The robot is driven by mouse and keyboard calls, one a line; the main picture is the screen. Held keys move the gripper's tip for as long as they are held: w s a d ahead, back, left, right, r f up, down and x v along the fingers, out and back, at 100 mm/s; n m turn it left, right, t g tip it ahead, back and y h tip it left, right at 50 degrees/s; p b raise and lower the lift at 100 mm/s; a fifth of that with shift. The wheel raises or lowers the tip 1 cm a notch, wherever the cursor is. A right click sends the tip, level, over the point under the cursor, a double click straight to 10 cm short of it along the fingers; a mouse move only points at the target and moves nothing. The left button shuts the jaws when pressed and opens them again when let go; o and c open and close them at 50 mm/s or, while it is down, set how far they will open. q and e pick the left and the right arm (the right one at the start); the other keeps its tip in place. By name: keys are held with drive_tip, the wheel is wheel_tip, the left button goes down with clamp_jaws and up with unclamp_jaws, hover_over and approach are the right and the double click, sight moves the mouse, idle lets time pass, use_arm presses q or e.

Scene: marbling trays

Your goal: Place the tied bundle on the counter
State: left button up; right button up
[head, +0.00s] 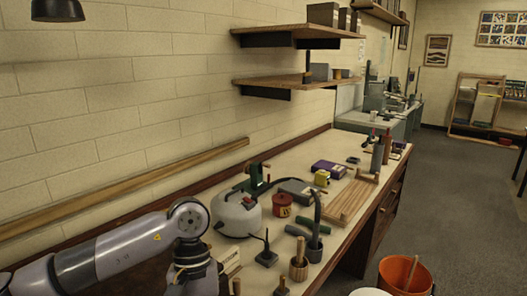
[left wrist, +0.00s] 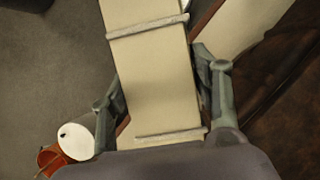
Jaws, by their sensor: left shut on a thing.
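The tied bundle (left wrist: 155,85) is a flat, pale beige stack with two light ties across it, filling the middle of the left wrist view. My left gripper (left wrist: 158,75) is shut on it, one finger on each side. In the head view my left gripper (head: 194,262) is at the bottom, near the close end of the counter (head: 338,228), with a pale piece of what looks like the bundle (head: 230,262) beside it. The counter has a beige top and brown wooden edge. Whether the bundle touches it is not clear. My right gripper is not in view.
An orange bucket (head: 405,275) stands on the floor at right.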

use_arm(q)
drive_tip(key=s+f+m, duration=0.1)
drive_tip(key=s, duration=0.1)
drive_tip(key=s+f+m+y, duration=0.1)
drive_tip(key=s+m, duration=0.1)
drive_tip(key=s+f+m, duration=0.1)
drive_tip(key=s, duration=0.1)
drive_tip(key=shift+s+d+f+m+y, duration=0.1)
drive_tip(key=shift+s+m+y, duration=0.3)
drive_tip(key=w+a+n+h, duration=0.1)
drive_tip(key=a+n, duration=0.1)
drive_tip(key=a, duration=0.6)
drive_tip(key=shift+w+f+n, duration=0.25)
drive_tip(key=shift+w+n, duration=0.05)
drive_tip(key=shift+w, duration=0.1)
